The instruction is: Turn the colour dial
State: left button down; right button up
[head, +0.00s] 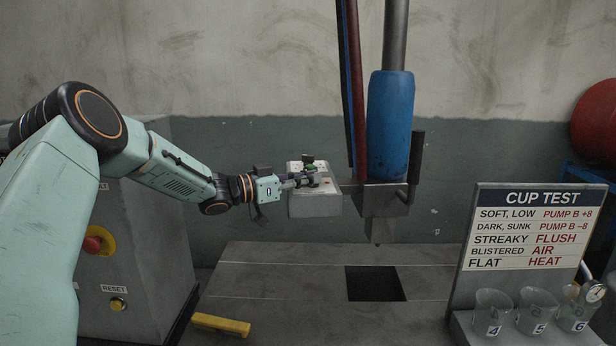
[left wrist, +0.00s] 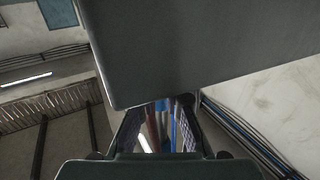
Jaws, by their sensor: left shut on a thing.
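A small grey box (head: 315,206) hangs beside the mixing head, with a pale top face. A small dark and green knob, which looks like the colour dial (head: 311,168), stands on that face. My left gripper (head: 306,180) reaches in from the left at the dial and is shut on it. The fingers partly hide the dial, and its marks are too small to read. In the left wrist view, a large dark grey surface fills the upper part, and the two fingers (left wrist: 158,130) show below it. My right gripper is not in view.
A blue cylinder (head: 390,125) with hoses and a metal nozzle block (head: 385,198) stands right of the box. Below is a grey table (head: 250,285) with a square opening. A CUP TEST board (head: 535,230) and numbered cups (head: 537,310) are right; a control cabinet (head: 150,250) is left.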

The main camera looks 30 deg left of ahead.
pick_arm(q)
jog(key=shift+r, duration=0.35)
jog(key=c, duration=1.7)
grip_release()
jog(key=shift+c, duration=0.2)
jog(key=o, duration=0.3)
jog(key=shift+s+f, duration=0.1)
jog(key=shift+o, duration=0.2)
jog(key=shift+f, duration=0.1)
